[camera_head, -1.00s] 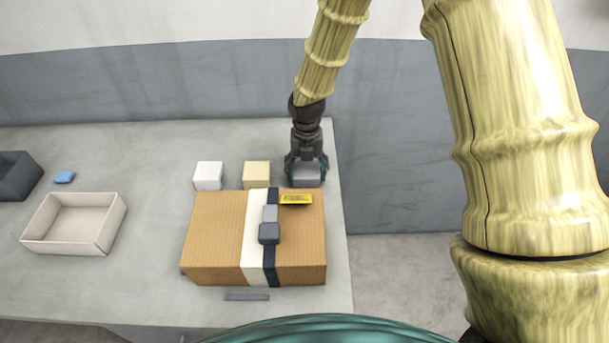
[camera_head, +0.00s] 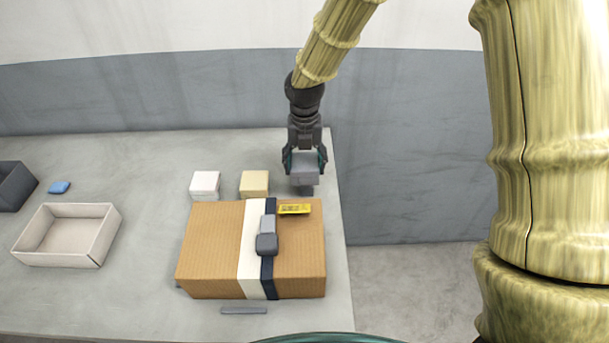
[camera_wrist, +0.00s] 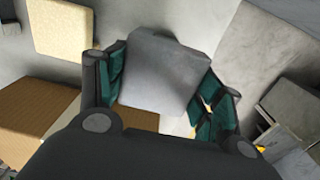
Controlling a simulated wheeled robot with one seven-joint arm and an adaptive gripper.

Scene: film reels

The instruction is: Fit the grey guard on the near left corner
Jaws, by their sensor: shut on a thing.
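My gripper (camera_head: 304,163) is shut on the grey guard (camera_head: 303,175), a small grey block-like piece. It holds the guard just above the table, behind the far right corner of the cardboard box. In the wrist view the guard (camera_wrist: 163,70) sits between the green finger pads. The brown cardboard box (camera_head: 212,250) has a white band and a dark strap around it. Its near left corner is bare on top in the head view. The guard's underside is hidden.
A white block (camera_head: 205,185) and a tan block (camera_head: 254,184) stand behind the box. A grey buckle (camera_head: 266,243) and yellow label (camera_head: 294,209) lie on its top. A grey strip (camera_head: 244,310) lies in front. An open tray (camera_head: 62,260), blue item (camera_head: 59,187) and dark bin (camera_head: 14,188) are left.

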